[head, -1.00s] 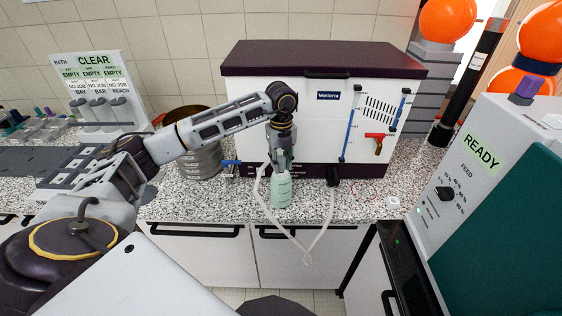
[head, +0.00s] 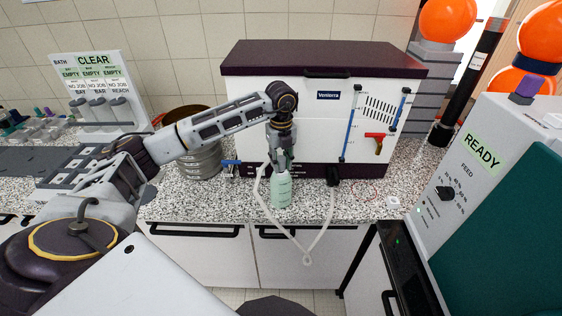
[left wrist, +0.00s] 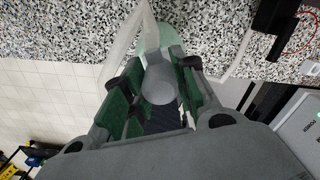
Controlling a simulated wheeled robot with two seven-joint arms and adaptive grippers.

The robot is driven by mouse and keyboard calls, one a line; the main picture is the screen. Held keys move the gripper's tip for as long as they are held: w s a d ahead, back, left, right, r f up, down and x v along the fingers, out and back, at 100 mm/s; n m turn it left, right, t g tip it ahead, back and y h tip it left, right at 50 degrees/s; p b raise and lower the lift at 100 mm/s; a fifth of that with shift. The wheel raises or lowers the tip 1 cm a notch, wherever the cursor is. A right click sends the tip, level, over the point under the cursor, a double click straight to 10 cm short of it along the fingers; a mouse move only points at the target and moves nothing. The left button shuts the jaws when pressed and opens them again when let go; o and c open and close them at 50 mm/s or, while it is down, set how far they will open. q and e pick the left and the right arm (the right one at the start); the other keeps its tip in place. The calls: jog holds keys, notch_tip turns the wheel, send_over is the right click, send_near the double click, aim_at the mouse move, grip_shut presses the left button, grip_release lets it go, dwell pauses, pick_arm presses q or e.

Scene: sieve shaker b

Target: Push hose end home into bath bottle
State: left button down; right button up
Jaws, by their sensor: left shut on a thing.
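The pale green bath bottle (head: 281,191) stands upright on the speckled counter in front of the white bath cabinet. My left gripper (head: 281,164) points down directly above it. In the left wrist view, my left gripper (left wrist: 158,78) has its green-padded fingers shut on a grey cylindrical hose end (left wrist: 160,86), with the bottle (left wrist: 152,38) beyond it. The white hose (head: 300,252) loops from beside the gripper over the counter's front edge and back up to a black fitting. The fingers hide the bottle's mouth, so I cannot tell how deep the hose end sits. My right gripper is out of view.
The white bath cabinet (head: 300,125) with its dark lid stands close behind the bottle. A blue-handled tap (head: 230,163) and a metal pot (head: 200,158) are to the left. The black fitting (head: 332,176) is to the right. The counter (head: 370,205) is mostly clear farther right.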

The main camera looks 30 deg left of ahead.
aim_at(282, 158)
pick_arm(q)
jog(key=shift+f, duration=0.3)
dwell(1.2)
jog(key=c, duration=1.1)
grip_release()
jog(key=shift+o, duration=0.2)
jog(key=shift+r, duration=6)
jog(key=shift+d, duration=0.1)
